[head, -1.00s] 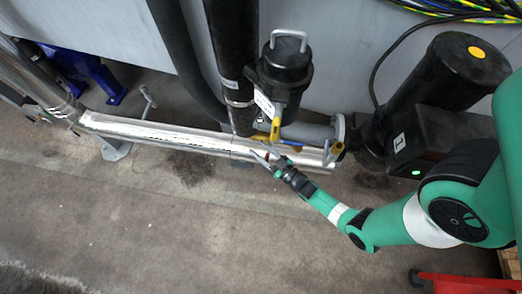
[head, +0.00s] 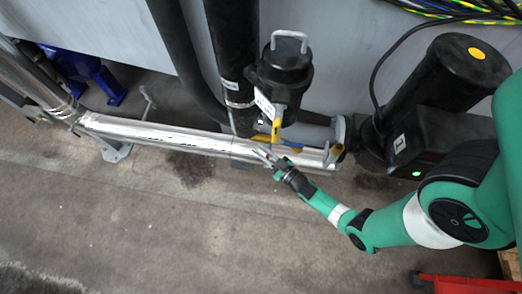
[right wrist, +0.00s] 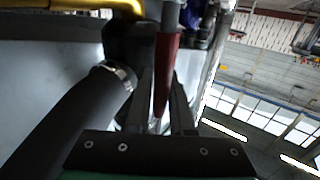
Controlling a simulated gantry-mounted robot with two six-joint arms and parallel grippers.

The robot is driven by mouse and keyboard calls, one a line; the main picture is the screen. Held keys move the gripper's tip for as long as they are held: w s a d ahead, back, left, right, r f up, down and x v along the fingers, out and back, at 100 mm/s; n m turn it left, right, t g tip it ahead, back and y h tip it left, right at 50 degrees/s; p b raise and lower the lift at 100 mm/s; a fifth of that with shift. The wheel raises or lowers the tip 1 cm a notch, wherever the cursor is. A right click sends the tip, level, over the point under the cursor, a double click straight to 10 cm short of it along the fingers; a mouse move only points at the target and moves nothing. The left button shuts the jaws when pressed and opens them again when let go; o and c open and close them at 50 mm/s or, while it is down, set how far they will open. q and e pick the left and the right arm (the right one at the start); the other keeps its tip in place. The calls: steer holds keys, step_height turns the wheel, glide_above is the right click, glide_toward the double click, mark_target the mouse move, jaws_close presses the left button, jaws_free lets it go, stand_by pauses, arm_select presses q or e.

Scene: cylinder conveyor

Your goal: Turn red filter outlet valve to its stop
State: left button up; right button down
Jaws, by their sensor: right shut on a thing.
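The red valve handle (right wrist: 167,75) shows in the right wrist view as a long narrow bar running down between my right gripper's fingers. My right gripper (right wrist: 160,110) is shut on it, one finger on each side. In the head view my right gripper (head: 266,156) is at the bright metal pipe, just below the black filter canister (head: 285,68); the red handle is mostly hidden there. The valve body and its stop cannot be made out. My left gripper is not in view.
Yellow handles (head: 276,131) and (head: 333,154) and a blue handle (head: 293,145) sit close to my right gripper. A black motor unit (head: 440,95) stands to the right. The metal pipe (head: 160,133) runs left. The floor (head: 160,220) in front is clear.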

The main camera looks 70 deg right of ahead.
steer(key=shift+f, duration=0.1)
stand_by(0.7)
steer(key=shift+s+d+m+t+h, duration=0.2)
steer(key=shift+s+m+t+h, duration=0.2)
steer(key=shift+s+m+t, duration=0.65)
steer(key=shift+s+n, duration=0.1)
steer(key=shift+n, duration=0.15)
steer(key=c, duration=0.8)
jaws_free()
steer(key=shift+r, duration=0.2)
steer(key=shift+v, duration=5.85)
